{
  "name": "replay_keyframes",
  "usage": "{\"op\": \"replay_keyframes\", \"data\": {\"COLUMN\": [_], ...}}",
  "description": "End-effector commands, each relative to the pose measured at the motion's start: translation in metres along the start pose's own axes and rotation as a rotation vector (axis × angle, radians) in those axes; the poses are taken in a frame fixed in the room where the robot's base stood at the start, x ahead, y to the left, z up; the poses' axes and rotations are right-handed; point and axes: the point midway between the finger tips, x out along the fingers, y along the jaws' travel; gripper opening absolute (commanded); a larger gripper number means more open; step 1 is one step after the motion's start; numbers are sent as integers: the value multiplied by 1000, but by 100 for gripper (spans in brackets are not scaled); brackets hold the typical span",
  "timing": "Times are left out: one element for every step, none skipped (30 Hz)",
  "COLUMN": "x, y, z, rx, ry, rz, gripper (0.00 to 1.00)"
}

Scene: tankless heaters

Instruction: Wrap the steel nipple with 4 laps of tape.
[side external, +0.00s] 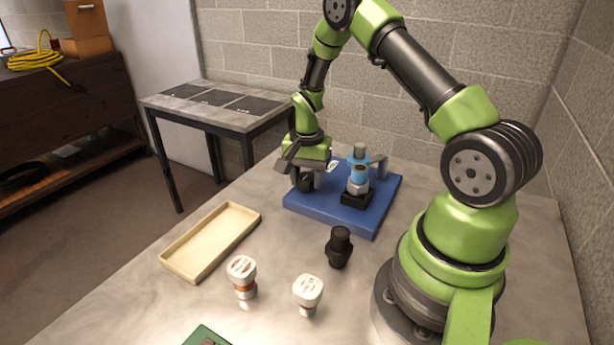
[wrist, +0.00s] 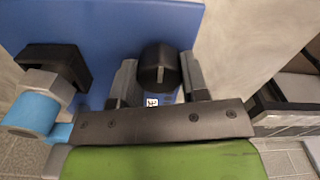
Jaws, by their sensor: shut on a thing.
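My gripper (side external: 306,178) is over the left part of a blue base plate (side external: 335,217), shut on a round black knob (wrist: 160,62) with a pale line on its top. In the wrist view one finger is on each side of the knob. To the right of my gripper in the side view, the steel nipple (side external: 358,187) stands upright in a black block (side external: 355,200). Its upper part is a blue cylinder (side external: 360,173); I cannot tell how much tape is on it. The blue cylinder (wrist: 34,112) and block (wrist: 62,62) also show at left in the wrist view.
A cream tray (side external: 211,241), two white-capped fittings (side external: 243,277) (side external: 308,293) and a black fitting (side external: 339,247) are in front of the plate. A green board (side external: 207,336) lies at the near edge.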

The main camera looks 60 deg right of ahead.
Motion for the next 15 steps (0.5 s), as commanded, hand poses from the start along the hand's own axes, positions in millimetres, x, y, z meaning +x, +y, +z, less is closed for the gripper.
{"op": "replay_keyframes", "data": {"x": [0,0,0,0,0,0,0,0,0,0,0,0,0,0,0], "y": [0,0,0,0,0,0,0,0,0,0,0,0,0,0,0], "z": [0,0,0,0,0,0,0,0,0,0,0,0,0,0,0], "rx": [0,0,0,0,0,-1,-1,-1,-1,-1,-1,-1,-1,-1,-1], "ry": [1,1,1,1,1,1,1,1,1,1,1,1,1,1,1], "rz": [-1,-1,-1,-1,-1,-1,-1,-1,-1,-1,-1,-1,-1,0,0], "gripper": [17,17,17,17,17,17,17,46,55,62,67,67,67,67,67]}}
